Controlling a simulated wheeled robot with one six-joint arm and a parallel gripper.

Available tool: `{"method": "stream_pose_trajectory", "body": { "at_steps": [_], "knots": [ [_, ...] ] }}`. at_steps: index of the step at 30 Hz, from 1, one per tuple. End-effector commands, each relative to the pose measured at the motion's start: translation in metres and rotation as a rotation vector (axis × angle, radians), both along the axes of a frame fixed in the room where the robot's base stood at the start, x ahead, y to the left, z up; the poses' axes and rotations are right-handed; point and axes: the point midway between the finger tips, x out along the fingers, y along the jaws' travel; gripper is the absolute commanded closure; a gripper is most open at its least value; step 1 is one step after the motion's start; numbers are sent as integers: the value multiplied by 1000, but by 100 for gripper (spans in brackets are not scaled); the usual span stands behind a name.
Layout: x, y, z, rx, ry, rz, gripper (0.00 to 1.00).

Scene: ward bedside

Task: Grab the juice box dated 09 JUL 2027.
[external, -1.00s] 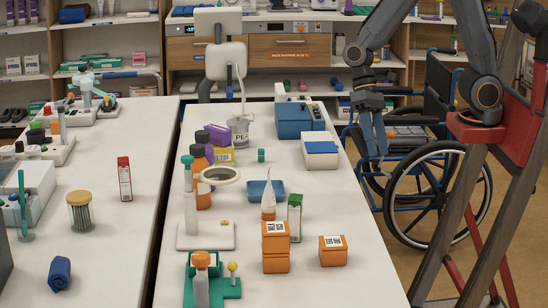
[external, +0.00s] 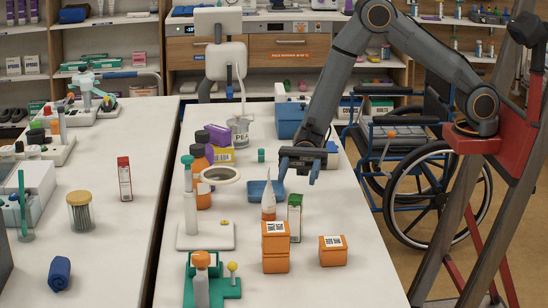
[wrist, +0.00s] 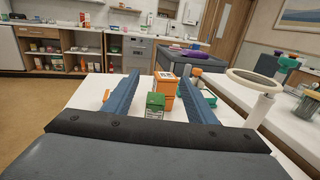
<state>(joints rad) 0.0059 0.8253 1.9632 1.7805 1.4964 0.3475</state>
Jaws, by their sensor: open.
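A slim green and white carton (external: 295,215), likely a juice box, stands upright on the right table. It also shows in the wrist view (wrist: 155,103), between and beyond my fingers. A similar red and white carton (external: 124,180) stands on the left table. No date on either is readable. My gripper (external: 299,172) is open and empty, above the table behind the green carton and apart from it. Both spread fingers show in the wrist view (wrist: 161,75).
The table's right edge is bare.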

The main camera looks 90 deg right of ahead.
Motion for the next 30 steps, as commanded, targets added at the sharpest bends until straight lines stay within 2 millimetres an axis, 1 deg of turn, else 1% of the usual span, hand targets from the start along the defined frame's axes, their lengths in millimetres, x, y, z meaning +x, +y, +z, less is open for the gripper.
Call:
{"method": "stream_pose_trajectory", "body": {
  "at_steps": [1,4,7,10,14,19,25,30],
  "knots": [
    [0,0,-16,-1,4,0,48],
    [0,0,-43,-1,4,1,48],
    [0,0,-64,-2,1,1,48],
    [0,0,-77,-1,-1,1,48],
    [0,5,-83,-2,-3,3,48],
    [4,22,-82,-3,-2,4,48],
    [7,36,-82,-2,-2,3,48],
    [11,61,-82,-3,-2,5,48]
  ]
}}
